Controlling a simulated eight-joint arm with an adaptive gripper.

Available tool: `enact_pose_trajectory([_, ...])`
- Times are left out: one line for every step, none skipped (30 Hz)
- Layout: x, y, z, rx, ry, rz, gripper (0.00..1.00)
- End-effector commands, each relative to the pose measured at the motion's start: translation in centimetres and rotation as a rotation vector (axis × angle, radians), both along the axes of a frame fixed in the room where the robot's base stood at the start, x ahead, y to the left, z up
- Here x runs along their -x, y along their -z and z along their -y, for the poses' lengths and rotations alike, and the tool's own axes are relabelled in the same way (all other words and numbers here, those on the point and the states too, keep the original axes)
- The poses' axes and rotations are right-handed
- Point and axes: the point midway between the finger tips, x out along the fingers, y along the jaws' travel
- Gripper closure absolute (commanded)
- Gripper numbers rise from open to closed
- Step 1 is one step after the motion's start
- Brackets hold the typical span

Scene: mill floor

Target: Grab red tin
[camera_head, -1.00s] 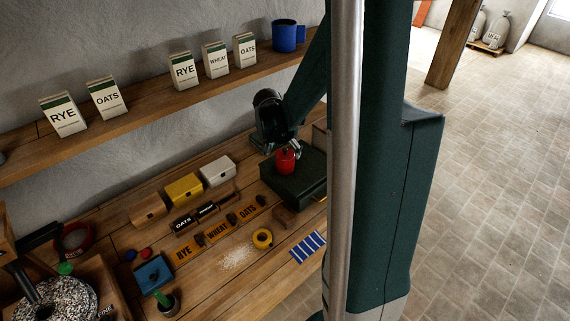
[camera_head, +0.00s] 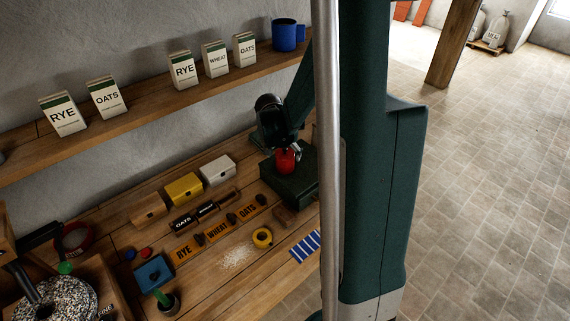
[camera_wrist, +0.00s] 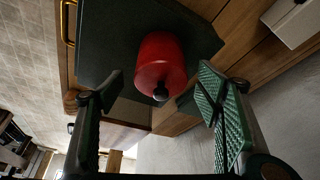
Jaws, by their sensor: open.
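The red tin (camera_head: 285,161) stands on a dark green box (camera_head: 291,187) at the right end of the bench. In the wrist view the red tin (camera_wrist: 160,62) shows as a rounded red body with a dark knob, on the dark green surface (camera_wrist: 110,40). My gripper (camera_head: 287,148) is at the tin's top in the head view. In the wrist view my gripper (camera_wrist: 160,85) is open, with one finger to each side of the tin and visible gaps between. The fingers hold nothing.
White (camera_head: 217,169), yellow (camera_head: 184,189) and wooden (camera_head: 147,209) boxes stand left of the green box. A yellow tape roll (camera_head: 262,238) and blue striped card (camera_head: 306,246) lie in front. A shelf (camera_head: 150,115) with packets and a blue mug (camera_head: 284,35) runs above.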

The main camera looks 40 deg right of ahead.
Motion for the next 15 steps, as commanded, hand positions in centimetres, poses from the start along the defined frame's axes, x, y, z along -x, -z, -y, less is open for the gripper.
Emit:
enact_pose_trajectory([0.0, 0.0, 0.0, 0.0, 0.0, 0.0, 0.35])
enact_pose_trajectory([0.0, 0.0, 0.0, 0.0, 0.0, 0.0, 0.35])
enact_pose_trajectory([0.0, 0.1, 0.0, 0.0, 0.0, 0.0, 0.35])
enact_pose_trajectory([0.0, 0.1, 0.0, 0.0, 0.0, 0.0, 0.35])
enact_pose_trajectory([0.0, 0.2, 0.1, 0.0, 0.0, 0.0, 0.35])
enact_pose_trajectory([-0.1, 0.3, 0.1, 0.0, 0.0, 0.0, 0.35])
enact_pose_trajectory([-0.1, 0.4, 0.1, 0.0, 0.0, 0.0, 0.35])
enact_pose_trajectory([-0.1, 0.6, 0.2, 0.0, 0.0, 0.0, 0.35])
enact_pose_trajectory([-0.1, 0.8, 0.2, 0.0, 0.0, 0.0, 0.35])
enact_pose_trajectory([-0.2, 0.9, 0.3, 0.0, 0.0, 0.0, 0.35])
enact_pose_trajectory([-0.2, 1.1, 0.3, 0.0, 0.0, 0.0, 0.35])
enact_pose_trajectory([-0.3, 1.4, 0.4, 0.0, 0.0, 0.0, 0.35])
enact_pose_trajectory([-0.4, 1.6, 0.5, 0.0, 0.0, 0.0, 0.35])
enact_pose_trajectory([-0.4, 1.8, 0.6, 0.0, 0.0, 0.0, 0.35])
enact_pose_trajectory([-0.4, 2.1, 0.6, 0.0, 0.0, 0.0, 0.35])
